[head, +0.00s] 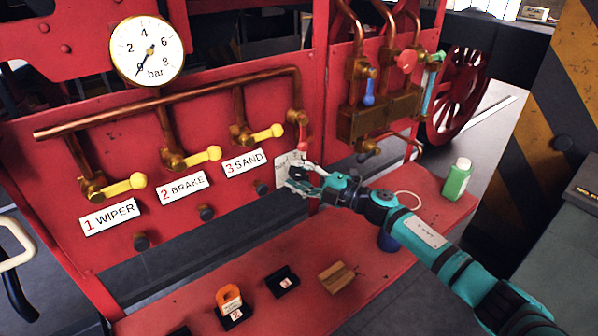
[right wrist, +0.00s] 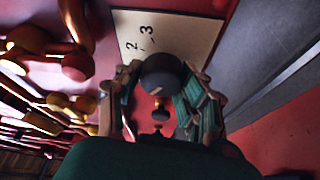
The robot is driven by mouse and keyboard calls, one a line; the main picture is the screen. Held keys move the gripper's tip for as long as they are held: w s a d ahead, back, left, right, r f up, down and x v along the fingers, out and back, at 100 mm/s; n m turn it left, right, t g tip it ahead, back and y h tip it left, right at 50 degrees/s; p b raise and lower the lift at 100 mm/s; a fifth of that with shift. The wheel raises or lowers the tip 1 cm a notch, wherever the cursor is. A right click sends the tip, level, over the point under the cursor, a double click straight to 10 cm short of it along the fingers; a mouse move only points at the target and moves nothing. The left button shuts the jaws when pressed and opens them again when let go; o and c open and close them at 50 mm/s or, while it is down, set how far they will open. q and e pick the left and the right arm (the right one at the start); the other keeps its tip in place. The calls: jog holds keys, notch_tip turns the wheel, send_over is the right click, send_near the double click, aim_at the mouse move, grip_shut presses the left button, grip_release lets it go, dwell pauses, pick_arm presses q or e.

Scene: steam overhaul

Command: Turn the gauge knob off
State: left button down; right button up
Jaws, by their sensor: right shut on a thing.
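My right gripper (head: 300,178) reaches in from the right to a pale plate (head: 281,160) on the red panel. In the right wrist view its fingers (right wrist: 160,95) are shut on a dark round knob (right wrist: 162,76), one on each side. The plate (right wrist: 185,35) behind the knob carries printed numbers, among them 2 and 3. In the head view the gripper largely hides the knob, and its pointing direction cannot be told. The round pressure gauge (head: 160,50) sits at the upper left, its needle near 0. My left gripper is not in view.
Yellow levers (head: 125,186) stick out from copper pipes above the WIPER, BRAKE and SAND labels. Black knobs (head: 207,213) sit below them. The red ledge (head: 260,262) holds small blocks, an orange item (head: 228,298) and a green bottle (head: 457,179). A red-tipped valve (head: 303,140) is just above my gripper.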

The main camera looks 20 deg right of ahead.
jog(key=shift+s+a+f+n, duration=0.1)
jog(key=shift+f+n, duration=0.2)
jog(key=shift+n, duration=0.1)
jog(key=o, duration=1.1)
jog(key=shift+r, duration=0.1)
jog(key=shift+o, duration=0.2)
jog(key=shift+r, duration=0.1)
jog(key=v, duration=1.2)
jog(key=shift+r, duration=0.1)
